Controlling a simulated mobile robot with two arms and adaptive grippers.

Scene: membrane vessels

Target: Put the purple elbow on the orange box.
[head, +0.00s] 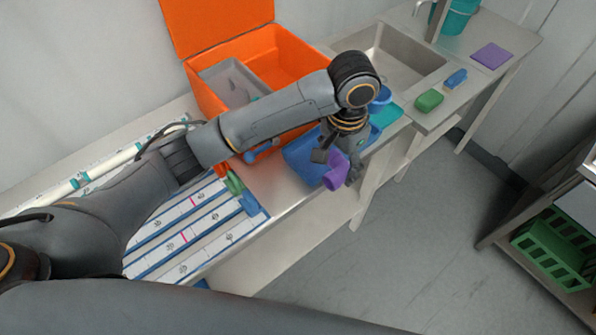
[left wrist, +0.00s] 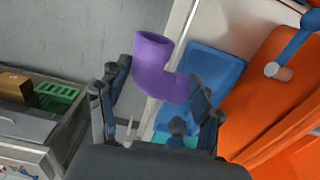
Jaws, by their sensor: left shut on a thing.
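The purple elbow (head: 337,170) is a short bent pipe. My left gripper (head: 340,162) is shut on it and holds it by the front edge of the bench, over or beside the blue tray (head: 300,158). The elbow also shows in the left wrist view (left wrist: 158,68), between the two fingers, with its open end pointing up and away. The orange box (head: 205,98) stands on the bench behind my left arm, with its lid up and a grey insert inside. My left forearm hides part of its front. My right gripper is not in view.
A sink (head: 398,55) lies to the right of the box. White and blue labelled strips (head: 190,235) cover the bench's left part. A green crate (head: 555,247) stands at the right.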

